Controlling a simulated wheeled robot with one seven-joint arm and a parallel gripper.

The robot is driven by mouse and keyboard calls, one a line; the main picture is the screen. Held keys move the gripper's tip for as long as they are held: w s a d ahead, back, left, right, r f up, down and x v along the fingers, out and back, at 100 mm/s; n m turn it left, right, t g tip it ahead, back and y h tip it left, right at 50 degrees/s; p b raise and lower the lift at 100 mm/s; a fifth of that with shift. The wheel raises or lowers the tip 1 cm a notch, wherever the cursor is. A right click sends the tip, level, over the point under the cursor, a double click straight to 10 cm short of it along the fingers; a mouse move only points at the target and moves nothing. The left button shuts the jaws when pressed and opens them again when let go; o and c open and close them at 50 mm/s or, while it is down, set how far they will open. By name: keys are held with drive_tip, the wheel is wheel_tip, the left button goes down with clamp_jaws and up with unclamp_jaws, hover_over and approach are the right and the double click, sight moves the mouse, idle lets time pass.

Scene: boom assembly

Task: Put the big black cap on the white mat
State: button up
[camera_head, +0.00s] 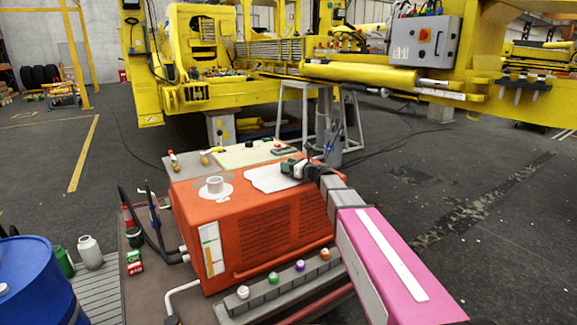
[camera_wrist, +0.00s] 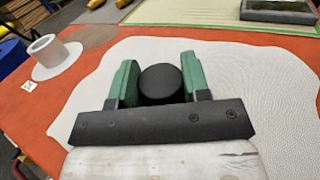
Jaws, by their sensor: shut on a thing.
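The big black cap (camera_wrist: 160,84) is a round, dark, flat-topped piece between the two green fingers of my gripper (camera_wrist: 158,66) in the wrist view. The fingers are shut on its sides. The white mat (camera_wrist: 262,115) lies on the orange housing under and around the gripper in the wrist view. In the head view the white mat (camera_head: 264,181) shows on the housing's top, and my gripper (camera_head: 291,168) is at its right end. The cap is hard to make out there. I cannot tell whether the cap touches the mat.
A white ring-shaped flange (camera_head: 214,186) stands on the orange housing (camera_head: 262,231), left of the mat. Behind is a pale green board (camera_head: 245,154) with a grey tray (camera_head: 286,150). Colored knobs line the front right. A blue drum (camera_head: 35,280) stands at left.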

drive_tip(key=shift+f, duration=0.15)
drive_tip(key=o, duration=1)
drive_tip(key=shift+s+d+r, duration=0.1)
drive_tip(key=shift+r, duration=0.1)
drive_tip(key=v, duration=1.1)
drive_tip(key=shift+s+d+f, duration=0.1)
drive_tip(key=shift+s+d, duration=0.15)
drive_tip(key=shift+d, duration=0.05)
